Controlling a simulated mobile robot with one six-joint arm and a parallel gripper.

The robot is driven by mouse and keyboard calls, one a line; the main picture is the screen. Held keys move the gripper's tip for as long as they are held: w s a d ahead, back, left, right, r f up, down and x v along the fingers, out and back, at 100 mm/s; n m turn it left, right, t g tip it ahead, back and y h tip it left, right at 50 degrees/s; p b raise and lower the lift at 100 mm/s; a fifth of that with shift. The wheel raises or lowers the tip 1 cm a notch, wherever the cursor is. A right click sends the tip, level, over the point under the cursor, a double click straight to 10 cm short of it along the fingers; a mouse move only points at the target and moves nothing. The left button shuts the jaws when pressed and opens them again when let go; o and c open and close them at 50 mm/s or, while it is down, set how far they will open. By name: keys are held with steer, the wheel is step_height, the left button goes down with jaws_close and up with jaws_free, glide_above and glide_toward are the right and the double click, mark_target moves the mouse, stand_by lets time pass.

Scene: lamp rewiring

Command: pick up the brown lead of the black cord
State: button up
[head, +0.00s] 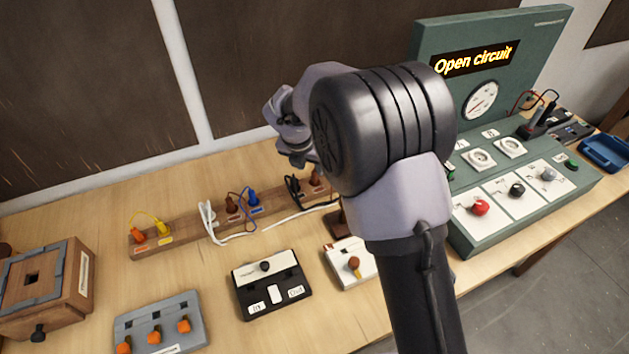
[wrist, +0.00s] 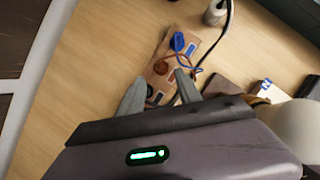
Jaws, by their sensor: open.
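The brown lead (wrist: 160,67) stands on a wooden strip (wrist: 157,50) in the wrist view, with a blue lead (wrist: 178,42) beyond it. The brown lead also shows in the head view (head: 315,178), beside the black cord (head: 293,186) at the strip's right end. My gripper (wrist: 159,77) is open, its fingers apart on either side of the lower strip. The brown lead appears just past the fingertips, between them in the picture. I cannot tell its height gap. My arm hides the blue lead in the head view.
Farther left on the strip are another brown lead (head: 232,205), a blue lead (head: 252,197) and a yellow lead (head: 162,229), with a white cord (head: 210,222). A green test panel (head: 530,165) reading "Open circuit" stands right. A black switch box (head: 270,284) sits in front.

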mark_target(314, 172)
steer(key=b+x, duration=0.1)
steer(key=x, duration=0.1)
steer(key=b+x, duration=0.1)
steer(key=x, duration=0.1)
steer(key=b+x, duration=0.1)
steer(key=x, duration=0.2)
steer(key=shift+w+d+r, duration=0.1)
steer(key=shift+w, duration=0.2)
steer(key=shift+s+r, duration=0.1)
steer(key=shift+r, duration=0.1)
steer(key=shift+c, duration=0.2)
jaws_close()
